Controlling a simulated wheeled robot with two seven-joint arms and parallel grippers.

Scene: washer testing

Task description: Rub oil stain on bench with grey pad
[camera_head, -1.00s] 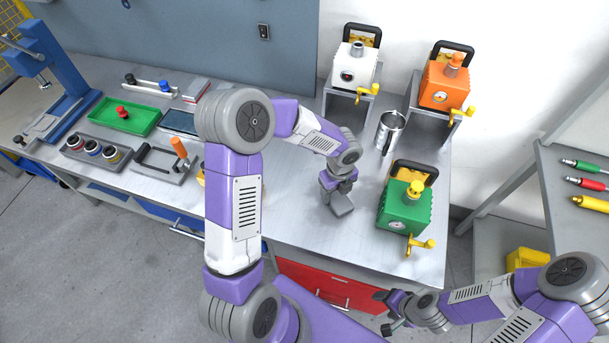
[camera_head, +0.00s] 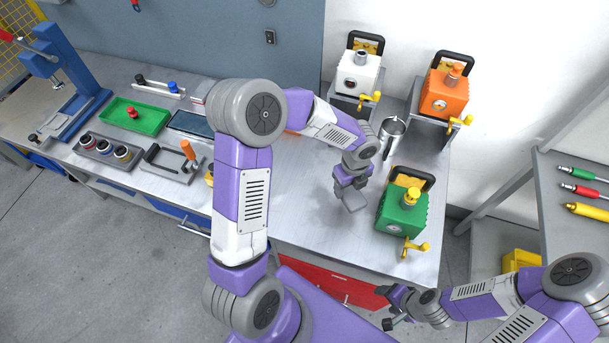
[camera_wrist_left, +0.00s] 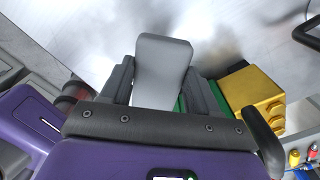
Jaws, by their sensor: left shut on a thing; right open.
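My left gripper (camera_head: 352,188) is shut on the grey pad (camera_head: 355,202) over the bench top (camera_head: 300,205), just left of the green pump unit. In the left wrist view the pad (camera_wrist_left: 162,68) stands out between the two fingers (camera_wrist_left: 160,90). I cannot tell whether it touches the bench. Dark blurry smudges (camera_wrist_left: 208,38) show on the bench beyond the pad in the wrist view; I cannot tell oil stain from shadow or reflection. My right gripper (camera_head: 396,312) is open and empty, low in front of the bench's red drawer.
The green unit (camera_head: 402,212) with a yellow crank stands close right of the pad. A metal mug (camera_head: 391,138), a white unit (camera_head: 359,72) and an orange unit (camera_head: 446,93) are behind. A green tray (camera_head: 137,116) lies left. Bare bench lies left of the pad.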

